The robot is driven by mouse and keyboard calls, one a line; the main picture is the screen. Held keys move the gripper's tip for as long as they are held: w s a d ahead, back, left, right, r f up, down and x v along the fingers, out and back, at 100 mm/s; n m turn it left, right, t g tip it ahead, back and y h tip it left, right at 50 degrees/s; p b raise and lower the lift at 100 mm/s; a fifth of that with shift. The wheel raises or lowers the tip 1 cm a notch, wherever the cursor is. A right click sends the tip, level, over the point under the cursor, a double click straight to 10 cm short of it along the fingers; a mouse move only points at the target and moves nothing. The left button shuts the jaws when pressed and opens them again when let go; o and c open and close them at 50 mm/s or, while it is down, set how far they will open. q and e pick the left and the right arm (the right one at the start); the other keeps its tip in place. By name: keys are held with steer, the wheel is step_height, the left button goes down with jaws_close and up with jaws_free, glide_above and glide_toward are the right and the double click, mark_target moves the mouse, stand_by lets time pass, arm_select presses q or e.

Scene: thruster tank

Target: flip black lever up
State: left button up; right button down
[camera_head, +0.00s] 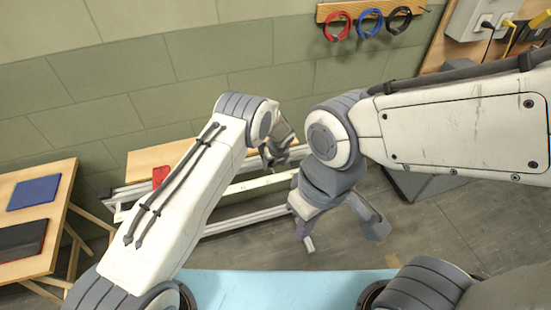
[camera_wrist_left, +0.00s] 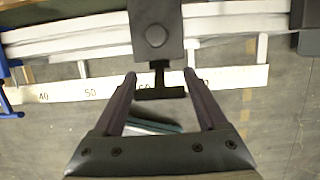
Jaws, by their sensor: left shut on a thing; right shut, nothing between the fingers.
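The black lever (camera_wrist_left: 160,93) is a dark T-shaped handle in the left wrist view, hanging from a dark grey block with a round knob. My left gripper (camera_wrist_left: 160,78) has its two fingers on either side of the handle and is shut on it. In the head view my left gripper (camera_head: 268,158) is at the frame rails, and the lever cannot be made out there. My right gripper (camera_head: 307,244) points down in front of the rails, shut and empty, apart from the lever.
A white ruler strip (camera_wrist_left: 60,95) runs along the light rails (camera_head: 235,222). A blue part (camera_wrist_left: 9,95) is at the far left of the wrist view. A wooden table (camera_head: 62,230) with blue and black pads stands at left. Red, blue and black rings (camera_head: 370,24) hang on the wall.

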arm_select(q)
steer(key=shift+w+r, duration=0.15)
stand_by(0.3)
steer(key=o, duration=1.3)
steer(key=b+v, duration=0.2)
steer(key=v, duration=0.8)
steer(key=shift+r, duration=0.15)
